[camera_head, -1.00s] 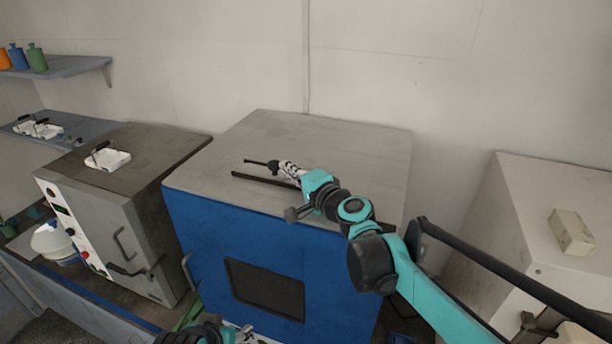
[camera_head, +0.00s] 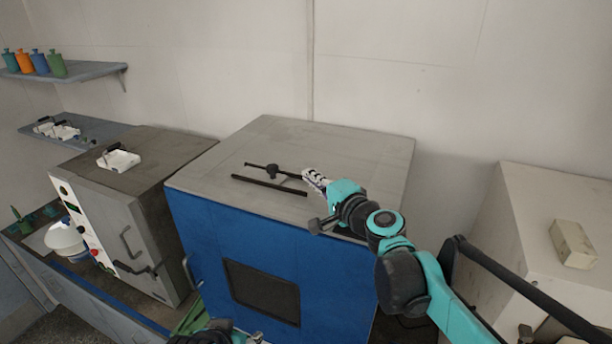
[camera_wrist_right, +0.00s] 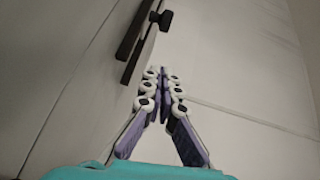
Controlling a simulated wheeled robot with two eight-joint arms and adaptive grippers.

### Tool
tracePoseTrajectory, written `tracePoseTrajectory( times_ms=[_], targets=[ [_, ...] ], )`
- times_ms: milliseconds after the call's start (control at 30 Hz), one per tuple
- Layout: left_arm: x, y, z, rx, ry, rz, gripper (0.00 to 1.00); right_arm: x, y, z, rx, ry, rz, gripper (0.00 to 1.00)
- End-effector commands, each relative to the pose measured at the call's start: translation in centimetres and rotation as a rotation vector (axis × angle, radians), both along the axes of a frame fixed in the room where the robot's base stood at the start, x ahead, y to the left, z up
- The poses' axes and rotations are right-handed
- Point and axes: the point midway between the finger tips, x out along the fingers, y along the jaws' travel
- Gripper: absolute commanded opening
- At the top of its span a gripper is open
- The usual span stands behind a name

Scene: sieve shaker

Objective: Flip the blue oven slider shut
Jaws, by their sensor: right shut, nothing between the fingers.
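The blue oven (camera_head: 190,225) has a grey top. On that top, its slider has a round black knob (camera_head: 271,171) on a dark bar, beside a second parallel dark bar (camera_head: 268,185). My right gripper (camera_head: 309,176) is shut and empty near the right end of the bars, to the right of the knob and apart from it. In the right wrist view the shut fingers (camera_wrist_right: 163,74) point up alongside the bars, with the knob (camera_wrist_right: 166,18) ahead. My left gripper (camera_head: 215,336) is partly cut off at the bottom edge of the head view; its jaws are not clear.
A grey oven (camera_head: 125,215) with a white item (camera_head: 118,160) on top stands left. A white cabinet (camera_head: 560,210) bearing a small box (camera_head: 573,243) stands right. Shelves (camera_head: 70,77) hold bottles. The left part of the blue oven's top is clear.

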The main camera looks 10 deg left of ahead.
Motion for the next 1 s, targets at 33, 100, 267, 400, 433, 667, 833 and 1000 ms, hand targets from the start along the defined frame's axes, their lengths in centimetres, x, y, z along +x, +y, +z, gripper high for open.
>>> tracePoseTrajectory(
  times_ms=[33, 100, 267, 400, 433, 667, 833, 1000],
  targets=[
    [0.0, 0.0, -0.3, 0.000, 0.000, 0.000, 0.53, -0.7, -0.5, 0.0, 0.000, 0.000, -0.001, 0.00],
    [0.0, 0.0, -0.5, 0.000, 0.000, 0.000, 0.53, -1.7, -1.3, 0.0, 0.000, 0.000, -0.001, 0.00],
    [0.0, 0.0, -1.0, 0.000, 0.000, 0.000, 0.53, -3.9, -2.8, 0.3, 0.000, 0.000, -0.002, 0.00],
    [0.0, 0.0, -1.1, 0.000, 0.000, 0.000, 0.53, -5.1, -3.7, 0.5, 0.000, 0.000, -0.001, 0.00],
    [0.0, 0.0, -1.1, 0.000, 0.000, 0.000, 0.53, -5.3, -3.8, 0.6, 0.000, 0.000, -0.001, 0.00],
    [0.0, 0.0, -1.1, 0.000, 0.000, 0.000, 0.53, -5.7, -4.0, 0.7, 0.000, 0.000, 0.001, 0.00],
    [0.0, 0.0, -1.1, 0.000, 0.000, 0.000, 0.53, -5.6, -4.0, 0.7, 0.000, 0.000, 0.000, 0.00],
    [0.0, 0.0, -1.1, 0.000, 0.000, 0.000, 0.53, -5.6, -4.0, 0.7, 0.000, 0.000, 0.000, 0.00]
  ],
)
